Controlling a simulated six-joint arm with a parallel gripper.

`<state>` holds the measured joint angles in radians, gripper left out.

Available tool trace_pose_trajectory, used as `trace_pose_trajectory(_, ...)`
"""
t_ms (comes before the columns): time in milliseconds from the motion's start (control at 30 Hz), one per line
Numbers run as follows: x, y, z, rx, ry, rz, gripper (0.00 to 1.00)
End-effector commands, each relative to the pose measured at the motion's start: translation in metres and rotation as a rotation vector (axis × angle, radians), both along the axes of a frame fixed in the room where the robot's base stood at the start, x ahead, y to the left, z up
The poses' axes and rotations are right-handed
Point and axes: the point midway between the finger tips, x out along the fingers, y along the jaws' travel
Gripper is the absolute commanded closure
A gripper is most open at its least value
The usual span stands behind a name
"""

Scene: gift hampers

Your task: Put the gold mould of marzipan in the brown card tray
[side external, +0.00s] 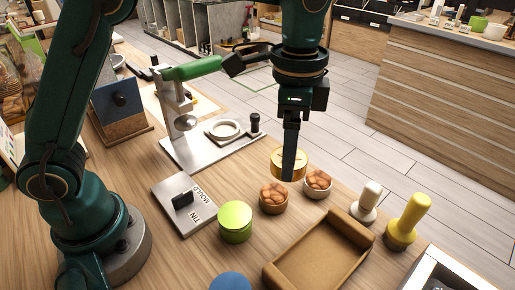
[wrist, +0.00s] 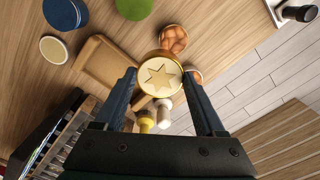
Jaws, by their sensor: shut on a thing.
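The gold mould of marzipan (wrist: 161,75) is a round gold ring with pale filling and a star on top. My gripper (wrist: 160,82) is shut on it, one finger on each side. In the side view the mould (side external: 280,163) is partly hidden behind my finger and appears to be above the table, behind the bowls. The brown card tray (side external: 276,275) lies open and empty at the front of the table, nearer the camera than my gripper (side external: 290,172). In the wrist view the tray (wrist: 84,56) is left of the mould.
Two bowls of brown nuts (side external: 273,198) (side external: 318,183) stand between mould and tray. A white-topped stamp (side external: 368,200) and a yellow one (side external: 407,222) stand right of the tray. A green-handled press (side external: 192,68) stands behind.

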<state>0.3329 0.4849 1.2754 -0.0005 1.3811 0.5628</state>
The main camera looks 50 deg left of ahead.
Motion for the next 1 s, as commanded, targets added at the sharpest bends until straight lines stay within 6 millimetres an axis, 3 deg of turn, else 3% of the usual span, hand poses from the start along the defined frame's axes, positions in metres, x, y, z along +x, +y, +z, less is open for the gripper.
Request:
trace_pose_trajectory(533, -0.025, -0.101, -0.063, 0.001, 0.001, -0.006, 0.95)
trace_pose_trajectory(767, -0.028, -0.113, -0.075, 0.001, 0.001, -0.002, 0.95)
trace_pose_trajectory(1000, -0.028, -0.112, -0.107, 0.001, 0.002, -0.001, 0.95)
